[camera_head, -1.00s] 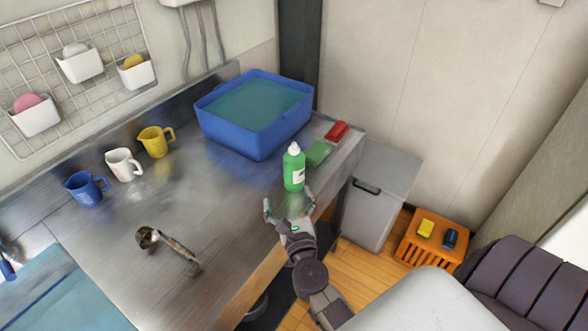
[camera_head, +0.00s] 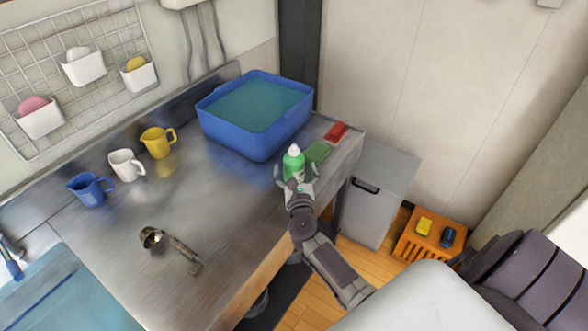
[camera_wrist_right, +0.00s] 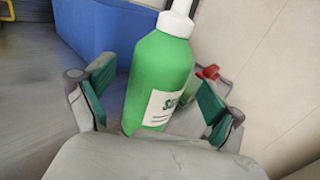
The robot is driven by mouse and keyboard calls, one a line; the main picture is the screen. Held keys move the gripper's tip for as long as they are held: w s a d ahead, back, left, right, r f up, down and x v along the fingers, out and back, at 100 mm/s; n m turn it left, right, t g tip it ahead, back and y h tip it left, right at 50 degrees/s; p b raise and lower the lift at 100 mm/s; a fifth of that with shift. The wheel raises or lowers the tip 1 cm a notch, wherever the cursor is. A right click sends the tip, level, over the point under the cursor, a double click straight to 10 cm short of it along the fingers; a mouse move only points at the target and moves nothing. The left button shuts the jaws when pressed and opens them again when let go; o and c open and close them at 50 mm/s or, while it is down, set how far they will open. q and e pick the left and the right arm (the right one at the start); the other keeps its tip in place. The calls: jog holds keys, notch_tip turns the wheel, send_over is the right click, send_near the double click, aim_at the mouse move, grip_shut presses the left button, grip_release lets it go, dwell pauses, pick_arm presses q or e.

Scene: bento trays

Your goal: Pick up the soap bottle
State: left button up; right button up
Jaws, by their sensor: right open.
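The soap bottle (camera_head: 294,163) is green with a white cap and a white label. It stands upright on the steel counter (camera_head: 215,225), near its right front edge. My right gripper (camera_head: 296,180) is open around the lower part of the bottle, which it partly hides in the head view. In the right wrist view the bottle (camera_wrist_right: 160,75) stands between the two green-padded fingers (camera_wrist_right: 157,97), with gaps visible on both sides. My left gripper is not in view.
A blue basin of water (camera_head: 243,140) stands just behind the bottle. A ladle (camera_head: 170,248) and several mugs are farther left. The counter's middle is clear.

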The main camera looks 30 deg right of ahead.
jog(key=shift+x, duration=1.25)
jog(key=shift+a, duration=0.1)
jog(key=shift+s, duration=0.1)
jog(key=shift+c, duration=1.2)
jog(key=c, duration=1.1)
jog(key=shift+c, duration=0.9)
